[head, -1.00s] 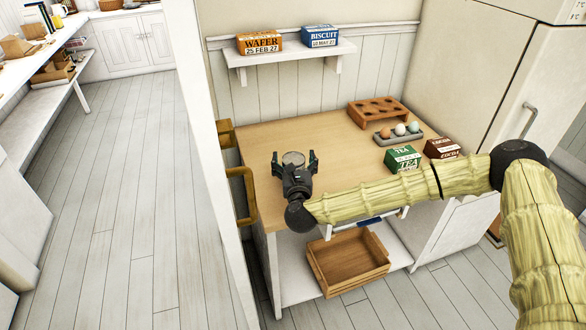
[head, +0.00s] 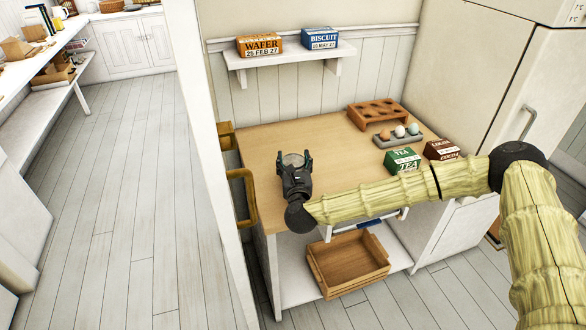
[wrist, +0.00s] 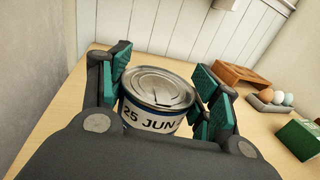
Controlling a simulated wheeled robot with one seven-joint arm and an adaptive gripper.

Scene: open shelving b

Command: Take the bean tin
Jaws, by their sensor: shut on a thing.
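The bean tin (wrist: 155,100) stands upright between my gripper's pads in the wrist view. Its metal lid faces up and its label reads "25 JUN" on a white band with blue; the rest of the label is hidden. In the head view only the tin's round top (head: 292,160) shows, near the left part of the wooden counter (head: 330,160). My gripper (head: 293,163) is shut on the tin from the front; in the wrist view its teal-padded fingers (wrist: 166,98) lie on both sides. I cannot tell whether the tin is lifted off the counter.
A brown rack (head: 377,112), an egg tray (head: 398,137), a green tea box (head: 403,161) and a cocoa box (head: 442,149) stand at the counter's right. A wall shelf (head: 290,57) holds wafer and biscuit boxes. A wooden crate (head: 348,263) sits below. The counter's middle is clear.

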